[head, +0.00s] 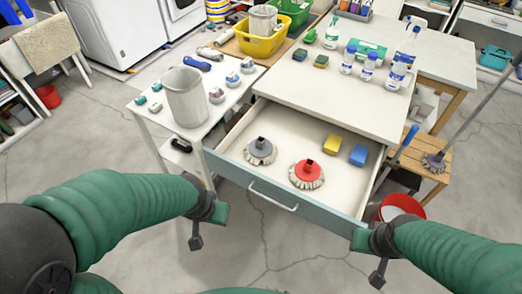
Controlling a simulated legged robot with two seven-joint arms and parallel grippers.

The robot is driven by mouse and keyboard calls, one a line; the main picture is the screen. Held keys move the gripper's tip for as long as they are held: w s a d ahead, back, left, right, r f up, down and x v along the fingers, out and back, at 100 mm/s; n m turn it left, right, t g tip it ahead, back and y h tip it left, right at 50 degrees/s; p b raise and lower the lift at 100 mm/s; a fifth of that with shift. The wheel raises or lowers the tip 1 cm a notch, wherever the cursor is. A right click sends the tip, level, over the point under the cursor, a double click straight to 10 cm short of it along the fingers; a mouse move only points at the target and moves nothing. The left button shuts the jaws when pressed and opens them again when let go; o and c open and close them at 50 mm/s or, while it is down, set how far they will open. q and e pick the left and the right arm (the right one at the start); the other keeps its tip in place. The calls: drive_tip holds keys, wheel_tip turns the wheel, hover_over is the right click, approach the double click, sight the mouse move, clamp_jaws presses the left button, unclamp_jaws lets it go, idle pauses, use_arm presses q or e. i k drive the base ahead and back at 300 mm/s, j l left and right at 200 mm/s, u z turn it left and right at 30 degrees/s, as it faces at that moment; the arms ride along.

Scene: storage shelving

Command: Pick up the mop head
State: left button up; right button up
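Two round mop heads lie in the open drawer (283,128). One has a red top and pale strands (307,172) and lies near the drawer's front. The other mop head is grey (260,151) and lies to its left, apart from it. My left gripper (205,226) is outside the drawer, at its front left corner in the picture. My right gripper (369,257) is outside the drawer too, near its front right corner. Neither touches a mop head. Their fingers are too small and unclear to tell open from shut.
A yellow sponge (332,144) and a blue sponge (358,155) lie right of the mop heads. The drawer handle (272,196) faces me. A pitcher (186,97) stands on the left table. A red bucket (402,206) and a wooden stool (432,172) with a mop stand right.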

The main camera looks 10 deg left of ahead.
sight(260, 148)
drive_tip(key=i+j, duration=0.2)
drive_tip(key=j, duration=0.15)
drive_tip(key=i+j+z, duration=0.1)
drive_tip(key=j, duration=0.25)
drive_tip(key=i+j, duration=0.25)
drive_tip(key=j, duration=0.15)
drive_tip(key=i+j+z, duration=0.1)
drive_tip(key=j, duration=0.25)
drive_tip(key=i+j, duration=0.25)
drive_tip(key=j, duration=0.15)
drive_tip(key=i+j+z, duration=0.1)
drive_tip(key=j, duration=0.25)
drive_tip(key=i+j, duration=0.2)
drive_tip(key=j, duration=0.2)
drive_tip(key=i+j+z, duration=0.1)
drive_tip(key=j, duration=0.3)
